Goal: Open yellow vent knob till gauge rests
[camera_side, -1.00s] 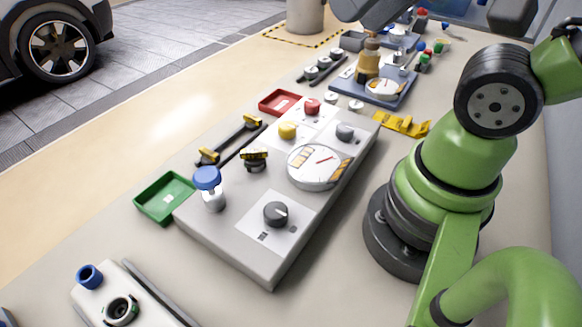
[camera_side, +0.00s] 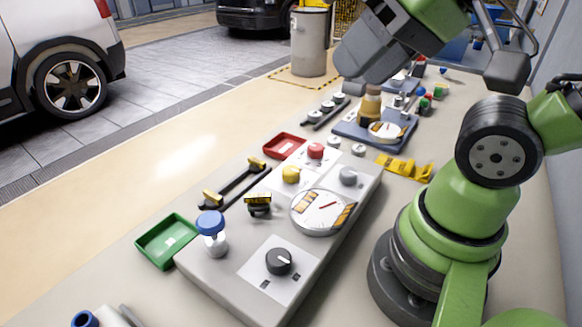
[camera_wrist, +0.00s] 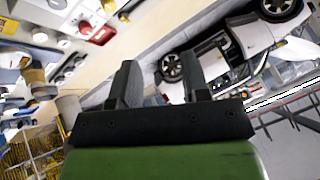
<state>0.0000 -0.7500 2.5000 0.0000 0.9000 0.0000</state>
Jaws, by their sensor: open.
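The yellow vent knob (camera_side: 291,174) stands on a white patch of the grey console, between a red knob (camera_side: 315,151) and the gauge. The gauge (camera_side: 320,212) has a white round face with orange marks and a short red needle. The needle's reading is too small to tell. My gripper (camera_side: 372,55) is high at the top of the side view, beyond the console and well apart from the knob. In the wrist view my gripper (camera_wrist: 158,82) has its two dark fingers apart with nothing between them.
The console also carries a grey knob (camera_side: 348,176), a black dial (camera_side: 279,261) and a blue-capped fitting (camera_side: 211,229). A green tray (camera_side: 167,241) and a red tray (camera_side: 284,145) lie along its left side. A blue-grey fixture (camera_side: 375,128) stands behind.

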